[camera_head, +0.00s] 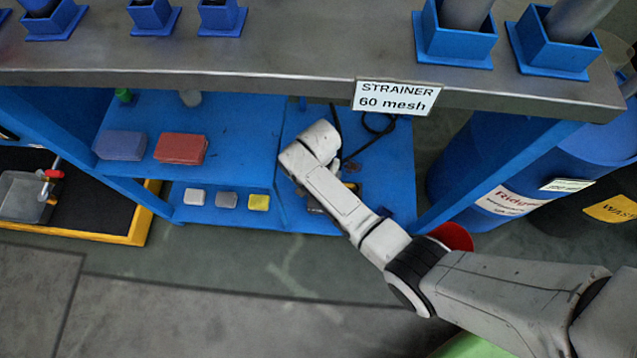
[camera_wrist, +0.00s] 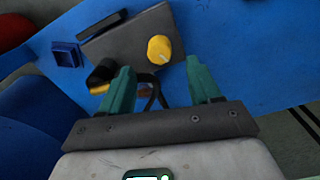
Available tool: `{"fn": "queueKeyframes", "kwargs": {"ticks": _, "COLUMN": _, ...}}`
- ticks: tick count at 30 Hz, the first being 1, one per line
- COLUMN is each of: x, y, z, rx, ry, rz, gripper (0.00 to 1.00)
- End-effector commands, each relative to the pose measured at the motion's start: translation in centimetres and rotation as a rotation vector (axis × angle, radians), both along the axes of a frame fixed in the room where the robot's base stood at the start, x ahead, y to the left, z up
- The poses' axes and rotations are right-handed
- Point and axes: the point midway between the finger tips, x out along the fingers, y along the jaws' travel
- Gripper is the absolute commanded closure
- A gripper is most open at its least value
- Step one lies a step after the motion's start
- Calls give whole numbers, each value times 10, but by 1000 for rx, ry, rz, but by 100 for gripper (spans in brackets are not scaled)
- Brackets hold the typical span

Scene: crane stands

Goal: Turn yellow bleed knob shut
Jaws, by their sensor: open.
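The yellow bleed knob (camera_wrist: 159,48) shows in the wrist view, round with a pointer mark, on a dark grey plate (camera_wrist: 125,45) fixed to a blue surface. My gripper (camera_wrist: 160,80) is open, with its two green fingers apart and nothing between the tips. In the head view my arm reaches under the bench top to the blue lower shelf, and the arm hides the knob and most of the gripper there.
A steel bench top (camera_head: 250,62) with a "STRAINER 60 mesh" sign (camera_head: 396,96) overhangs the shelf. A small blue square socket (camera_wrist: 67,54) sits left of the plate. Blue drums (camera_head: 497,165) stand at the right.

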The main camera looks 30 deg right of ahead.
Motion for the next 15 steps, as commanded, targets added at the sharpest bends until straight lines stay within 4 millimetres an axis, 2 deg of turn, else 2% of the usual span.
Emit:
{"fn": "queueKeyframes", "kwargs": {"ticks": 1, "x": 0, "y": 0, "z": -15, "rx": -1, "ry": 1, "rz": 0, "gripper": 37}}
{"fn": "queueKeyframes", "kwargs": {"ticks": 6, "x": 1, "y": 0, "z": -38, "rx": 0, "ry": -1, "rz": 0, "gripper": 37}}
{"fn": "queueKeyframes", "kwargs": {"ticks": 15, "x": 1, "y": 0, "z": -51, "rx": 1, "ry": -2, "rz": 0, "gripper": 37}}
